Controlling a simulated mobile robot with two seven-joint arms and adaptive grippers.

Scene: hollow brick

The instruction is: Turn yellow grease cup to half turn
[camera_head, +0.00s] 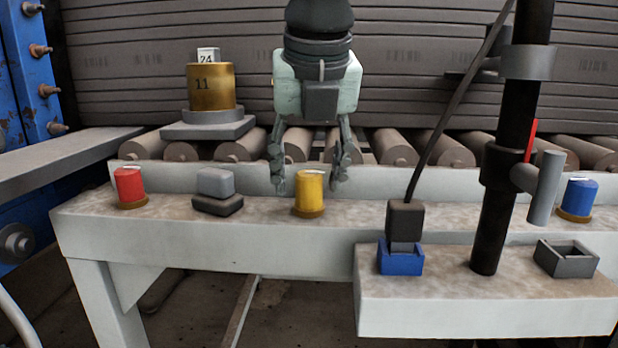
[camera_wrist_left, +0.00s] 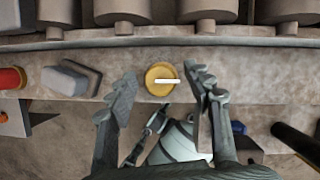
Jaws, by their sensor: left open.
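The yellow grease cup (camera_head: 309,192) stands upright on a brown base on the pale ledge, near the middle of the head view. It also shows from above in the left wrist view (camera_wrist_left: 158,87), where a white mark on its round top runs from near the middle to the right. My left gripper (camera_head: 309,184) is open, with one finger on each side of the cup. In the left wrist view the fingertips (camera_wrist_left: 163,78) flank the cup with a gap on both sides and do not touch it. My right gripper is not in view.
A red cup (camera_head: 130,185) and a grey block-shaped part (camera_head: 216,183) stand left of the yellow cup. A blue cup (camera_head: 579,196) is far right. A black post (camera_head: 495,225) and a blue socket (camera_head: 401,262) stand at front right. Rollers (camera_head: 394,147) lie behind.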

